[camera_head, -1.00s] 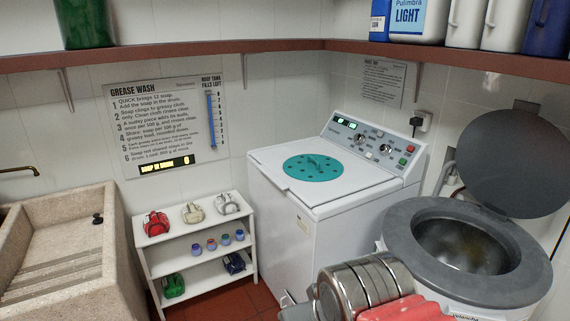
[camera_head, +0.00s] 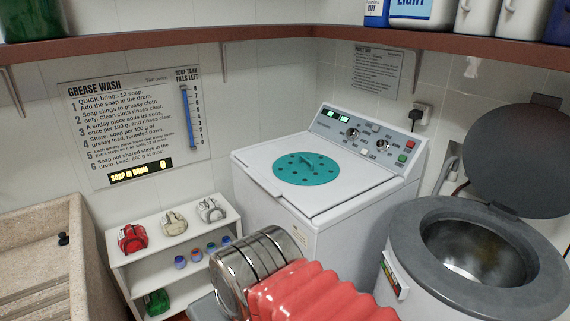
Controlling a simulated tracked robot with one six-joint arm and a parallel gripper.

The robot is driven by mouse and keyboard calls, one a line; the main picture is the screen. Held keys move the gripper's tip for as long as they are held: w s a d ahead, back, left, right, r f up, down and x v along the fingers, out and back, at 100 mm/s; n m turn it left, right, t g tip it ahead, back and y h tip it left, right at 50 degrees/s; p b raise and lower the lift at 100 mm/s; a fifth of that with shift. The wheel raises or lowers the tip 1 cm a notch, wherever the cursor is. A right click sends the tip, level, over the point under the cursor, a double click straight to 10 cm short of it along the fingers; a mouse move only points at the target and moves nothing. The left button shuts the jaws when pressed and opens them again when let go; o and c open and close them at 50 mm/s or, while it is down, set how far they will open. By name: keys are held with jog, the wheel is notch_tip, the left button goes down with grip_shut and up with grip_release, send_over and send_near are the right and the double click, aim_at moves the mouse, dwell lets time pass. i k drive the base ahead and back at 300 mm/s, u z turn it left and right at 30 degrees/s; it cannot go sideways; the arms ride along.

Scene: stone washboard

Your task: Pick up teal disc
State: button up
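The teal disc (camera_head: 290,172) lies flat on the white lid of the top-loading washer (camera_head: 330,185). It is round, with several dark holes around it and a raised teal grip across its middle. Its whole outline shows and nothing covers it. My arm, with a shiny ringed metal section and a red ribbed sleeve, shows at the bottom centre, in front of the washer and apart from the disc in the picture. No gripper fingers can be made out.
A grey-rimmed drum (camera_head: 405,250) with its round lid (camera_head: 520,150) raised stands at right. A white shelf (camera_head: 120,255) with small bags and jars stands left of the washer. A stone basin (camera_head: 60,220) is at far left. A brown wall shelf (camera_head: 270,38) runs above.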

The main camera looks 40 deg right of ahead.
aim_at(302, 169)
jog(key=z, duration=0.2)
jog(key=i, duration=1.5)
jog(key=z, duration=0.45)
